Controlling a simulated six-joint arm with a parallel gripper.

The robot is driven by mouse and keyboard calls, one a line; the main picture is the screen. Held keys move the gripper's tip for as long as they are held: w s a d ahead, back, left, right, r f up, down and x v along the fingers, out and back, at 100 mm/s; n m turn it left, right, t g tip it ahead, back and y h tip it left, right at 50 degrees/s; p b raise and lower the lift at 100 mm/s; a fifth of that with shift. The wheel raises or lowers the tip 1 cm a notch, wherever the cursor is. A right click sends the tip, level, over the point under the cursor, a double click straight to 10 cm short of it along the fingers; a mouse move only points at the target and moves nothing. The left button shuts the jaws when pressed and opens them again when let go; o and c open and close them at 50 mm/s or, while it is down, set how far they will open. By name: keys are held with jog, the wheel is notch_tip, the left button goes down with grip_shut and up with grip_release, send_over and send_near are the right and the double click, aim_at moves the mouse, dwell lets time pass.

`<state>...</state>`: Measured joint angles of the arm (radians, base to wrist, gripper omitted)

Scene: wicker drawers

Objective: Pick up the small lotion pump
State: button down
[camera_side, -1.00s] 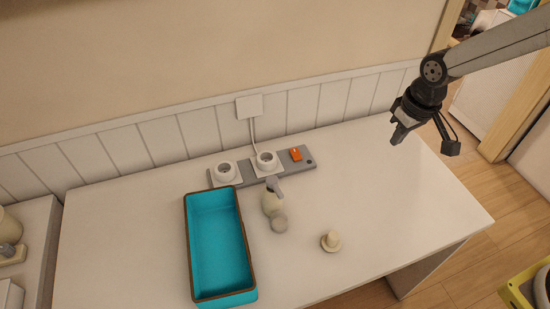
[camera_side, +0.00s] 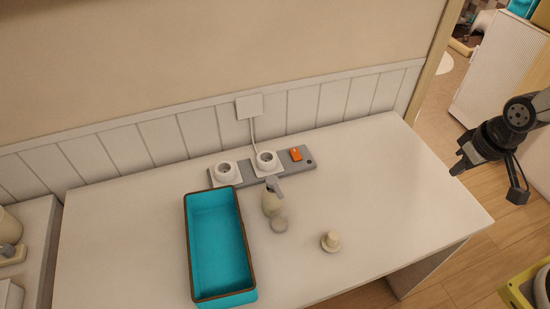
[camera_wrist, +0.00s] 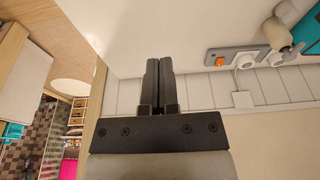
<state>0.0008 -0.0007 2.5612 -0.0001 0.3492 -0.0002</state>
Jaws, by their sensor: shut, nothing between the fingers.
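The lotion pump (camera_side: 271,200) is a small cream bottle with a grey pump head, upright on the white table just right of the blue tray. It also shows in the wrist view at the upper right (camera_wrist: 276,35). My gripper (camera_side: 459,170) is at the right, beyond the table's right edge and far from the pump. In the wrist view its two dark fingers (camera_wrist: 159,62) are together with nothing between them.
A teal tray (camera_side: 240,220) with a brown rim stands left of the pump. A grey power strip (camera_side: 245,175) with an orange switch (camera_side: 295,154) lies behind it. A round cream object (camera_side: 279,225) is close in front, and a small cream knobbed object (camera_side: 331,241) stands to the right. The table's right side is clear.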

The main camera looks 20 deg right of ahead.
dwell(0.3)
grip_release()
dwell(0.3)
